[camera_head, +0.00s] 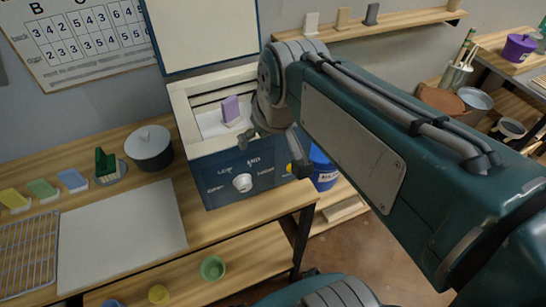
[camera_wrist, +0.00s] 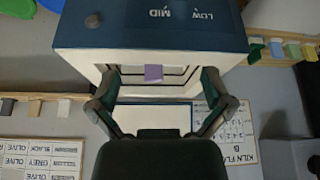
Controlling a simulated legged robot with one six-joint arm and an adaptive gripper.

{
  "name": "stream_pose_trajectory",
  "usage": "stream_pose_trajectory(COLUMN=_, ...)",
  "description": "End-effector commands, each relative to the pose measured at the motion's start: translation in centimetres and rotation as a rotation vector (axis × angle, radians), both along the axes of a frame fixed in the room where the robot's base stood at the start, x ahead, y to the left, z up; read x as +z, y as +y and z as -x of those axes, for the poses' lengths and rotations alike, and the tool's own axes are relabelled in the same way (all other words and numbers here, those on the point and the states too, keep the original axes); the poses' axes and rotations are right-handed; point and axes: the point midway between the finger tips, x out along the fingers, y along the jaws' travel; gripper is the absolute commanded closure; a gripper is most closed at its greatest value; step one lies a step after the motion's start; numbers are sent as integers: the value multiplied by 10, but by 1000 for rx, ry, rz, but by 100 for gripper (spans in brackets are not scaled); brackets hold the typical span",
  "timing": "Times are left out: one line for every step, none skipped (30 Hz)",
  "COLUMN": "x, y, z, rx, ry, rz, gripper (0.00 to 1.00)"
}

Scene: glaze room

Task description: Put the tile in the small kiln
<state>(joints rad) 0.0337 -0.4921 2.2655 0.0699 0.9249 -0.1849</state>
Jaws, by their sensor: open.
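The purple tile (camera_head: 231,109), with a pale lower end, stands nearly upright inside the small kiln (camera_head: 240,172), toward the left of its chamber. The kiln is a blue and white box with a front dial, and its lid (camera_head: 203,35) is raised at the back. My gripper (camera_head: 276,148) is over the kiln's front right part, open and apart from the tile. In the wrist view, the tile (camera_wrist: 153,73) shows between and beyond the spread fingers (camera_wrist: 159,74), with the kiln front (camera_wrist: 150,28) above it. The tile's lowest edge is hard to make out.
Left of the kiln are a grey lidded pot (camera_head: 149,147), a dark green piece on a round stand (camera_head: 105,167), a white board (camera_head: 120,232), a wire rack (camera_head: 28,255) and yellow, green and blue tiles. A wall shelf (camera_head: 370,24) holds several small tiles.

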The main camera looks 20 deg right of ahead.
Motion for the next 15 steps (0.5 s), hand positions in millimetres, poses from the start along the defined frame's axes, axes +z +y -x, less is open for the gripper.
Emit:
stream_pose_trajectory(x=-5, y=1, z=19, rx=-21, ry=-13, rz=-1, gripper=0)
stream_pose_trajectory(x=-9, y=1, z=28, rx=-36, ry=-18, rz=-3, gripper=0)
stream_pose_trajectory(x=-14, y=1, z=39, rx=-54, ry=-24, rz=-5, gripper=0)
stream_pose_trajectory(x=-18, y=1, z=46, rx=-68, ry=-28, rz=-6, gripper=0)
stream_pose_trajectory(x=-21, y=0, z=53, rx=-79, ry=-32, rz=-8, gripper=0)
stream_pose_trajectory(x=-26, y=0, z=60, rx=-92, ry=-37, rz=-10, gripper=0)
stream_pose_trajectory(x=-28, y=0, z=64, rx=-101, ry=-40, rz=-11, gripper=0)
stream_pose_trajectory(x=-30, y=0, z=68, rx=-107, ry=-41, rz=-12, gripper=0)
stream_pose_trajectory(x=-32, y=0, z=71, rx=-114, ry=-43, rz=-12, gripper=0)
stream_pose_trajectory(x=-33, y=0, z=72, rx=-117, ry=-44, rz=-13, gripper=0)
stream_pose_trajectory(x=-34, y=-1, z=73, rx=-119, ry=-44, rz=-14, gripper=0)
stream_pose_trajectory(x=-35, y=-1, z=74, rx=-121, ry=-43, rz=-14, gripper=0)
stream_pose_trajectory(x=-35, y=-1, z=74, rx=-121, ry=-43, rz=-14, gripper=0)
stream_pose_trajectory(x=-35, y=-1, z=74, rx=-121, ry=-43, rz=-14, gripper=0)
stream_pose_trajectory(x=-35, y=-1, z=73, rx=-120, ry=-43, rz=-14, gripper=0)
